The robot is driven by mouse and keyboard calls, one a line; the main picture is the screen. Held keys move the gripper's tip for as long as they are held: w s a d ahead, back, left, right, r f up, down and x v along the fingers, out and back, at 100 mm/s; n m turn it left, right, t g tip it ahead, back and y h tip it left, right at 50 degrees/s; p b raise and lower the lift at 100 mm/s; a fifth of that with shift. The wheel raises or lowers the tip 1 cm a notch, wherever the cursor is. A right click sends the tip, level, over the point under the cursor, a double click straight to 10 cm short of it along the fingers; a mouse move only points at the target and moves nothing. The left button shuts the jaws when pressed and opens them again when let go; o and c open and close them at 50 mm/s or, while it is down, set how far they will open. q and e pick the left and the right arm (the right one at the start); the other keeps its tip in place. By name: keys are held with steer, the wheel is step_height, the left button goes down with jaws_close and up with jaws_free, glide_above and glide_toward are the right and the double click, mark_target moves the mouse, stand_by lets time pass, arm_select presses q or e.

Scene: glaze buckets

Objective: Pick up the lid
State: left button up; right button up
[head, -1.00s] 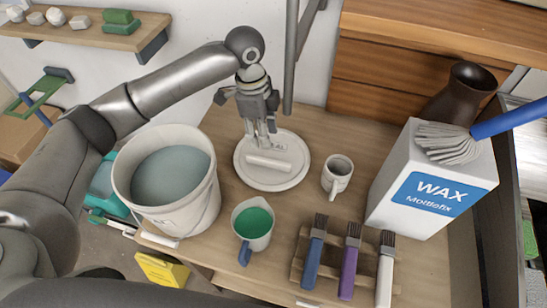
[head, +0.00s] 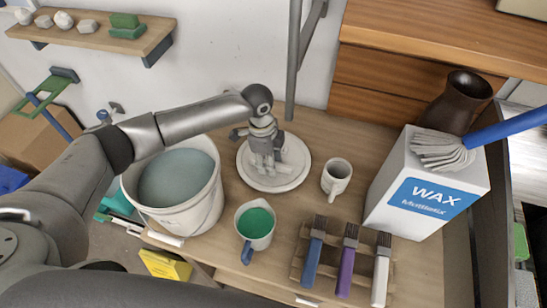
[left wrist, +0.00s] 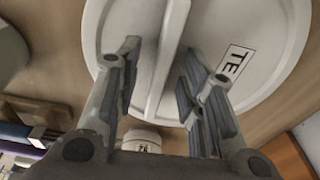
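The lid is a round white disc with a raised bar handle across it. It lies flat on the table (head: 330,125) right of the bucket, where the lid (head: 298,176) is partly covered by my left gripper (head: 268,170). In the left wrist view the lid (left wrist: 270,30) fills the top, with a label reading "TE". Its bar handle (left wrist: 166,60) runs between the two open fingers of my left gripper (left wrist: 158,85), with a gap on each side. My right gripper is not in view.
A white bucket (head: 205,205) of grey-blue glaze stands left of the lid. A jug (head: 255,225) with green liquid, a small mug (head: 336,178), brushes on a rack (head: 348,255) and a WAX box (head: 420,190) stand in front and to the right.

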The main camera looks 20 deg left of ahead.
arm_select(q)
steer(key=shift+f, duration=0.1)
steer(key=shift+c, duration=0.4)
jaws_close()
